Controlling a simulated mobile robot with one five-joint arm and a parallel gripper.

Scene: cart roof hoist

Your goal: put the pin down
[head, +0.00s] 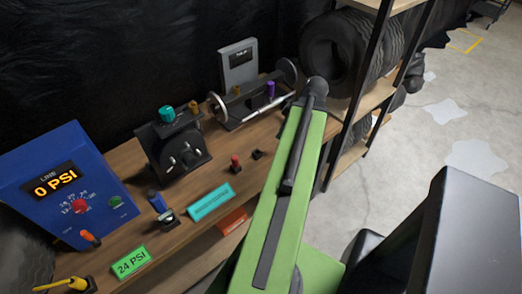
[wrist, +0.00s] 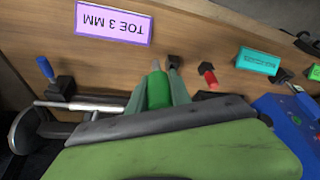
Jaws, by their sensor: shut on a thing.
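In the wrist view a green pin (wrist: 158,92) stands out beyond the black bar of my arm. My gripper (wrist: 158,72) is shut on it, with a grey-green finger on each side. The pin's far end points toward the wooden bench (wrist: 215,45), and whether it touches the bench I cannot tell. A small black block (wrist: 175,62) with no pin visible in it lies just right of the fingers; it also shows in the head view (head: 257,154). In the head view my green arm reaches over the bench, and the gripper and pin are hidden.
A red-topped piece (head: 235,160) stands beside the block. A black device with a silver rod (head: 238,112), a black box with a teal knob (head: 180,155) and a blue 0 PSI panel (head: 62,185) occupy the bench. A tyre rack (head: 385,60) stands right.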

